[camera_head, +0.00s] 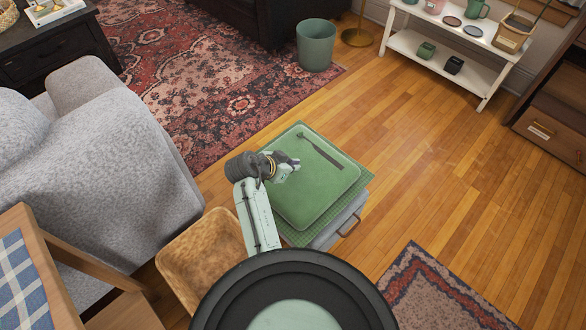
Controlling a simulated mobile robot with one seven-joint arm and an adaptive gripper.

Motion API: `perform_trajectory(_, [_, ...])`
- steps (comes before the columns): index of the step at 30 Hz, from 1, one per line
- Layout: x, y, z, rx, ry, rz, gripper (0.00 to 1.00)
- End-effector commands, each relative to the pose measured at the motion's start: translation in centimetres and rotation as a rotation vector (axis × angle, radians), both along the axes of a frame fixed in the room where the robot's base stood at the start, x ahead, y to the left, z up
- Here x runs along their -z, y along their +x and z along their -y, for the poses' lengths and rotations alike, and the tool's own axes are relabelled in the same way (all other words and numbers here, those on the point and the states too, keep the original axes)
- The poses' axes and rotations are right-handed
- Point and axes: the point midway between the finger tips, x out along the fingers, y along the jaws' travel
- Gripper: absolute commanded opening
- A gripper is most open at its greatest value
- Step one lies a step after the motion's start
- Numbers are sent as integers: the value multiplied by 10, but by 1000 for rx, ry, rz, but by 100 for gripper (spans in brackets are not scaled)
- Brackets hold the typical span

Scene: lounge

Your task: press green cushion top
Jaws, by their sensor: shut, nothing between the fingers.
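The green cushion (318,203) lies flat on a light grey box with a handle, in the middle of the view. A green checked cloth (360,187) shows under the cushion and around its edges. A dark strip with a small loop lies across the upper part of the cushion's top. My gripper (297,163) is shut and empty over the cushion's upper left part. From this angle I cannot tell whether its fingertips touch the cushion. My arm hides part of the cushion's left edge.
A grey sofa (95,165) stands to the left. A wooden tray-like piece (203,250) is beside the box at lower left. A green bin (316,45) and a white shelf (455,55) stand at the back. Wooden floor (440,160) to the right is clear up to a patterned rug (440,290).

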Motion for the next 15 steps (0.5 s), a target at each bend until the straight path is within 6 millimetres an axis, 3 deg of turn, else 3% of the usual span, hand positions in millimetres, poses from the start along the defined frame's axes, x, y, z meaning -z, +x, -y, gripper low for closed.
perform_trajectory(6, [18,0,0,1,0,1,0])
perform_trajectory(15, [21,0,0,1,0,2,0])
